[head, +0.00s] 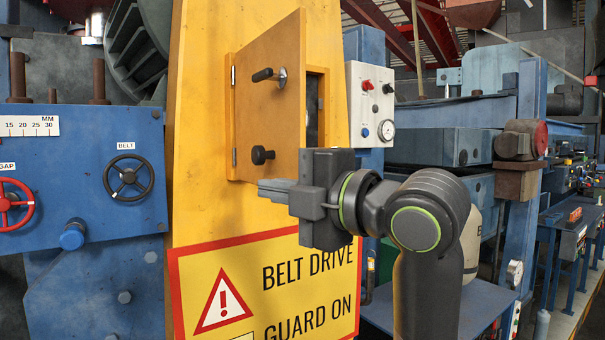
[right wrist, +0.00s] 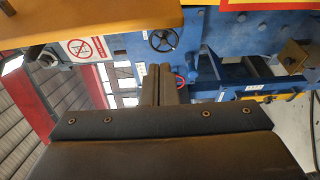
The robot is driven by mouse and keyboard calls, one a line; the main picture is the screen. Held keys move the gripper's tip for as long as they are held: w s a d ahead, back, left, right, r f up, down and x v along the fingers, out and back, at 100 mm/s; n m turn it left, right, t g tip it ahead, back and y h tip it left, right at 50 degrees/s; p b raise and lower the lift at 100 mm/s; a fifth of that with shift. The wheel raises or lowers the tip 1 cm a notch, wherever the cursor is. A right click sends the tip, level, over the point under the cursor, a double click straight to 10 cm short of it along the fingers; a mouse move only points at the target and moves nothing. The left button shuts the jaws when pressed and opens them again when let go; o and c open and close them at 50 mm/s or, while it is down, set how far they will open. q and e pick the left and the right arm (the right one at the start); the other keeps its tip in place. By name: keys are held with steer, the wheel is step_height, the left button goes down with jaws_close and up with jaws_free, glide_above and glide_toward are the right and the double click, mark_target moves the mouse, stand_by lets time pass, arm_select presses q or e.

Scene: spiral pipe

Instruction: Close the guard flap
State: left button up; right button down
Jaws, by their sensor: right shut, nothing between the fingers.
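The guard flap (head: 285,115) is an orange-yellow panel on the yellow belt guard (head: 205,150), hinged along its left edge. It stands ajar, its free right edge swung out and a dark gap (head: 315,105) showing behind it. My left gripper is out of view.
A yellow warning sign (head: 265,285) sits below the flap. A blue machine panel with a black handwheel (head: 128,177) stands left. A white control box (head: 371,105) with buttons and a gauge stands right of the opening. Blue machinery (head: 440,150) fills the right background.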

steer(key=w+d+p, duration=0.2)
steer(key=d, duration=0.1)
steer(key=shift+d, duration=0.1)
stand_by(0.3)
steer(key=shift+d, duration=0.15)
